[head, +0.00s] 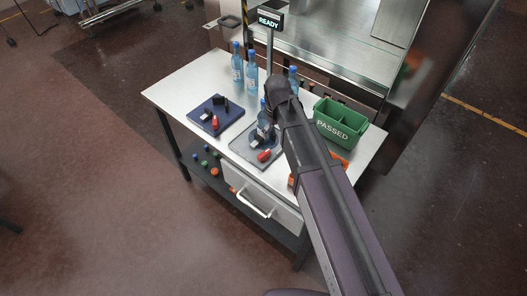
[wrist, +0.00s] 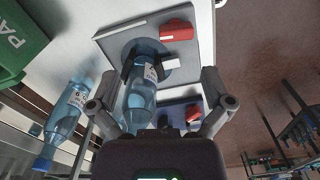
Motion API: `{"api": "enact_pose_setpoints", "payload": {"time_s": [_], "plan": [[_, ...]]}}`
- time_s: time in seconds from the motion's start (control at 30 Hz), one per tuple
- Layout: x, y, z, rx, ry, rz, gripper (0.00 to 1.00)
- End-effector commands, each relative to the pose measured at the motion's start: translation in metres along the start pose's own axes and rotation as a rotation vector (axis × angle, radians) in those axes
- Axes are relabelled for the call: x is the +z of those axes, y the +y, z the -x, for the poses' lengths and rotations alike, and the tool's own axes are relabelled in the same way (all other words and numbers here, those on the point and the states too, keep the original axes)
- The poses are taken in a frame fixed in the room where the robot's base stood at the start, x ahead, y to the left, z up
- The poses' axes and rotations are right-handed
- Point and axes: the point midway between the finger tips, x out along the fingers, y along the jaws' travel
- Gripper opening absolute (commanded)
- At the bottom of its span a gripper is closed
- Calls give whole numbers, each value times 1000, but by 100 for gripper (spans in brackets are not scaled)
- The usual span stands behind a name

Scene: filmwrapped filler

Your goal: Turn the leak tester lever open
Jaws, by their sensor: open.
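A grey station plate (head: 240,153) on the bench carries a round dark base with a blue-capped bottle (wrist: 143,88) standing in black jaws. A red lever-like block (head: 265,155) sits at its front; it also shows in the wrist view (wrist: 177,31). A dark blue station plate (head: 203,122) lies to its left with a black block and a red piece (head: 214,121). I cannot tell for sure which of the two is the leak tester. My gripper (wrist: 159,85) is open, its fingers spread on both sides of the bottle in the wrist view, apart from the red block.
A green bin marked PASSED (head: 340,122) stands at the bench's right. More bottles (head: 237,62) stand at the back, near a READY sign (head: 270,20) on a post. Orange items lie partly behind my arm. The bench's left end is clear.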

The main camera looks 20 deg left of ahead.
Motion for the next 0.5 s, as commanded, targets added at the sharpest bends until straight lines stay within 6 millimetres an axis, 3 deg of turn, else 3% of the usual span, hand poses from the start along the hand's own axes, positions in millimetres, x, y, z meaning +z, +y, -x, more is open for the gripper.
{"api": "enact_pose_setpoints", "payload": {"time_s": [0.03,0.2,0.5], "plan": [[-11,-8,3,0,0,31,100],[-25,-24,5,0,0,85,100],[-27,-27,4,0,0,95,100]]}}
